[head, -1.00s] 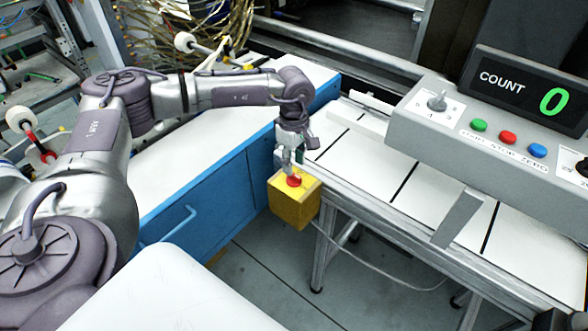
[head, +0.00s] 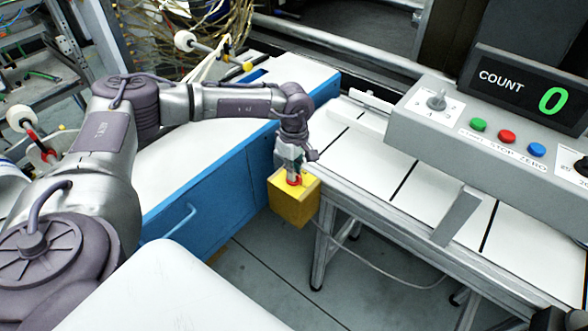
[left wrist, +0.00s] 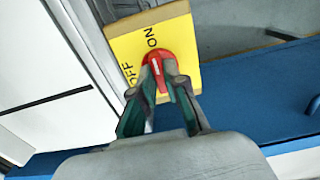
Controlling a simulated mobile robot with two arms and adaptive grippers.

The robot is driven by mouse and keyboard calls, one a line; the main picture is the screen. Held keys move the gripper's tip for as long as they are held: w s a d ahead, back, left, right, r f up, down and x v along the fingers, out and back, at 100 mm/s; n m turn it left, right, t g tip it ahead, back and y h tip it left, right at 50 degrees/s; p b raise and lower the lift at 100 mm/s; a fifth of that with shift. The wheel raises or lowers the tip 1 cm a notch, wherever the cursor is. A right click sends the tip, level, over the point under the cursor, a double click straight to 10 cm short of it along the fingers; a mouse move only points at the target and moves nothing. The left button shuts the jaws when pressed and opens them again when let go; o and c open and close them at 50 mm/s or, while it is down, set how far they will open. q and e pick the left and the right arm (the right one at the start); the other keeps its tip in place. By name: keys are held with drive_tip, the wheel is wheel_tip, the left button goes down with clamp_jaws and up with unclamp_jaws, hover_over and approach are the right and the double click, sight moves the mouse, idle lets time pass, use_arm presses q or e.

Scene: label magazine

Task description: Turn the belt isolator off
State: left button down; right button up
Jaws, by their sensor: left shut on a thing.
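The belt isolator is a yellow box (head: 293,208) with a red knob (head: 294,180) on its top face, at the end of the white-topped belt. In the left wrist view the yellow face (left wrist: 180,40) carries the words ON and OFF, and the red knob (left wrist: 155,58) sits beside them. The knob's white mark shows between the fingers; its exact setting is hard to tell. My left gripper (head: 292,172) comes down on the knob from above. In the left wrist view its fingers (left wrist: 159,82) are shut on the knob and cover part of it. My right gripper is not in view.
A grey control panel (head: 440,135) with green, red and blue buttons and a display reading COUNT 0 stands to the right. A blue cabinet (head: 215,195) with a white top lies left of the box. The floor below the box is open.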

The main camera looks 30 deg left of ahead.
use_arm(q)
drive_tip(key=shift+n, duration=0.3)
drive_tip(key=n, duration=0.3)
drive_tip(key=shift+n, duration=0.4)
drive_tip(key=n+b, duration=0.1)
drive_tip(key=n, duration=0.8)
drive_tip(key=shift+r, duration=0.1)
drive_tip(key=shift+n, duration=2.2)
drive_tip(key=shift+w, duration=0.1)
drive_tip(key=c, duration=1.2)
unclamp_jaws()
